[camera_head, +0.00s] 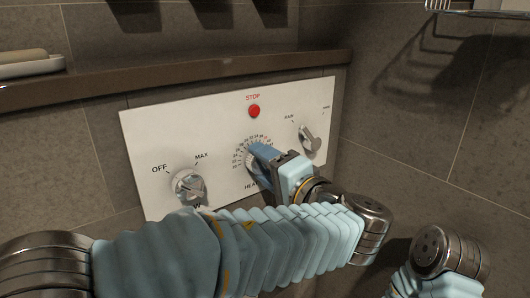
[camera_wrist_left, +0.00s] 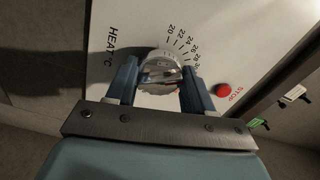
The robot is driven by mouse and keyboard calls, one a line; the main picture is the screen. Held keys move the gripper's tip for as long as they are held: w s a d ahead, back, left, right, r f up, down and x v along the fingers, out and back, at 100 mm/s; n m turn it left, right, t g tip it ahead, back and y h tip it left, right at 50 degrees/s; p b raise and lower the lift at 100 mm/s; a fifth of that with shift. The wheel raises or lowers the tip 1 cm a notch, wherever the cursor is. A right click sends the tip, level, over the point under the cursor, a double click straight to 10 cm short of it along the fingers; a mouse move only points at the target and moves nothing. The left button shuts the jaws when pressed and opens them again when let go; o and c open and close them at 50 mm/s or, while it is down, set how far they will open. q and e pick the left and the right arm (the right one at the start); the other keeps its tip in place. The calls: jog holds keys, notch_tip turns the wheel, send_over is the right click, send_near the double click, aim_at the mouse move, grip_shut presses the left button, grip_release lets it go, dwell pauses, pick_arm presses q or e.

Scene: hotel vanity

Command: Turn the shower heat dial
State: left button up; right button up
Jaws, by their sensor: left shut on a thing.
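The heat dial (camera_wrist_left: 160,72) is a silver knob on a white control panel (camera_head: 140,133), with a number scale and the label HEAT °C. In the head view my left gripper (camera_head: 258,158) reaches it from the right and covers most of it. In the left wrist view the two blue fingers of my left gripper (camera_wrist_left: 160,82) stand on either side of the dial and are shut on it. My right arm shows at the lower right of the head view, but its gripper is out of the picture.
A silver OFF/MAX knob (camera_head: 188,186) is left of the dial, and a rain selector knob (camera_head: 310,138) is right of it. A red STOP button (camera_head: 254,111) is above. A brown ledge (camera_head: 180,72) juts out over the panel, with a white dish (camera_head: 30,66) on it.

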pick_arm(q)
jog(key=shift+r+m+p, duration=0.2)
jog(key=shift+m+p, duration=0.15)
jog(key=shift+m, duration=0.25)
jog(key=o, duration=1)
jog(key=shift+o, duration=0.2)
jog(key=shift+f, duration=0.1)
jog(key=v, duration=1.4)
